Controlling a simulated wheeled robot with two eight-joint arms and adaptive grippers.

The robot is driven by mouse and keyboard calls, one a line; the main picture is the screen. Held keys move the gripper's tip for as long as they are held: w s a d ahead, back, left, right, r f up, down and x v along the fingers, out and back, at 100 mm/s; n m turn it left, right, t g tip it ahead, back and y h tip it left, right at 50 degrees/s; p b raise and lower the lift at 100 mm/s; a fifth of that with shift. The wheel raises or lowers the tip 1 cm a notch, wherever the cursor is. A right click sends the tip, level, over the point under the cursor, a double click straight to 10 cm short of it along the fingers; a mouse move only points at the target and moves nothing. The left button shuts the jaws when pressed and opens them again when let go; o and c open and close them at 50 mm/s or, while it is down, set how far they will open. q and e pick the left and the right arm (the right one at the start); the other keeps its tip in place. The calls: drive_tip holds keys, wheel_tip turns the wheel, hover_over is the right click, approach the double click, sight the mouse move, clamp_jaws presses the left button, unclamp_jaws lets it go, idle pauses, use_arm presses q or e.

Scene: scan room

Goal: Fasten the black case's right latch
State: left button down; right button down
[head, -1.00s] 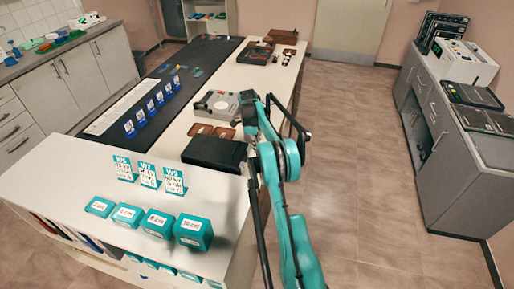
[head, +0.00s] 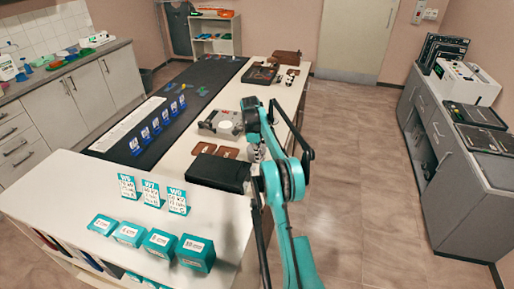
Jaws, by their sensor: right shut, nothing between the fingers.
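The black case (head: 217,173) lies closed and flat on the white table, near the middle of the head view. Its latches are too small to make out, and its right end is partly behind my right arm. My right gripper (head: 254,154) is shut and empty, pointing down by the case's right far corner. Whether it touches the case cannot be told. My left gripper is not in view.
Brown trays (head: 205,149) and a grey device (head: 222,123) stand behind the case. Teal boxes (head: 160,241) and number cards (head: 152,193) stand in front and to the left. The floor (head: 340,190) to the right is clear.

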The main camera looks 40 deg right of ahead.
wheel_tip(320, 180, up, 7)
drive_tip(key=shift+w+a+r, duration=0.2)
drive_tip(key=shift+w+a, duration=0.15)
drive_tip(key=shift+w, duration=0.05)
idle(0.4)
drive_tip(key=s+a+r+n+t+b, duration=0.1)
drive_tip(key=s+a+r+n+t, duration=0.1)
drive_tip(key=s+a+r+n, duration=0.45)
drive_tip(key=s+a+r+n+t+b, duration=0.15)
drive_tip(key=a+r+n, duration=0.3)
drive_tip(key=a, duration=0.55)
drive_tip(key=s+a+f+n+t, duration=0.3)
drive_tip(key=s+a+n, duration=0.7)
drive_tip(key=s, duration=0.5)
drive_tip(key=s+a+f+n+t+b, duration=0.1)
drive_tip(key=s+a+f+n, duration=0.1)
drive_tip(key=s+f+n, duration=0.1)
drive_tip(key=s+a+f+n+y+b, duration=0.1)
drive_tip(key=s+a+f+n, duration=0.2)
drive_tip(key=s+f, duration=0.3)
drive_tip(key=shift+s+f+n+t, duration=0.2)
drive_tip(key=shift+s+n+t, duration=0.15)
drive_tip(key=shift+s+n, duration=0.25)
